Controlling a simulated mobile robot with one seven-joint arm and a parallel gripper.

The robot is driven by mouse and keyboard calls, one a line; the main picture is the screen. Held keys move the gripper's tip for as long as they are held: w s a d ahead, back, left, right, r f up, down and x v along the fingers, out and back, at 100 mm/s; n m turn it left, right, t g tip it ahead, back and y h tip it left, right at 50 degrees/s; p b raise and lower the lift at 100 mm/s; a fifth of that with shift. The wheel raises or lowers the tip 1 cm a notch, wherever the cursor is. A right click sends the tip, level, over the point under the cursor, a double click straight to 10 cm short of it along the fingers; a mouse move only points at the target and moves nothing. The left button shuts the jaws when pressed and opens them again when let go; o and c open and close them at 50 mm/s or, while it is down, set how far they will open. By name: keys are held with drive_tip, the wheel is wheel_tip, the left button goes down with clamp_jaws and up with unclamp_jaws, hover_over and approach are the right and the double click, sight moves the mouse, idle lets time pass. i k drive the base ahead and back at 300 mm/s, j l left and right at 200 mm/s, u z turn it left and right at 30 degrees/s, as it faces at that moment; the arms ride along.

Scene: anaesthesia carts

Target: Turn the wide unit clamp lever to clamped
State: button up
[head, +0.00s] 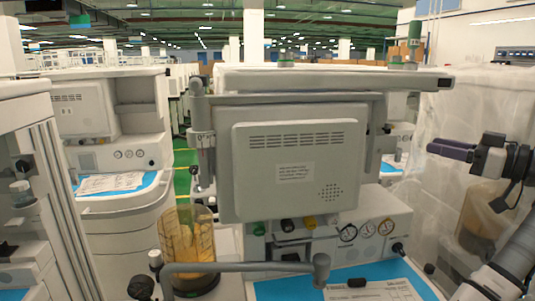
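My gripper (431,148) is at the right, its dark fingers pointing left, in front of a plastic-wrapped unit and right of the wide cart's big grey panel (296,165). It appears to touch nothing. It is seen from the side, so the finger gap cannot be made out. The wide unit's clamp lever cannot be picked out for certain. A grey bar (240,267) with a rounded end post crosses the front of the cart, low in the picture. Small dark, green and yellow knobs (287,225) sit below the panel.
A clear canister with amber contents (186,248) stands at the cart's front left. Papers (385,290) lie on a blue mat (345,275) at the front. Other carts (108,150) stand at the left. A plastic-wrapped unit (455,105) is close behind my arm.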

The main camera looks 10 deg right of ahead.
sight(196, 82)
drive_tip(key=k+l, duration=0.8)
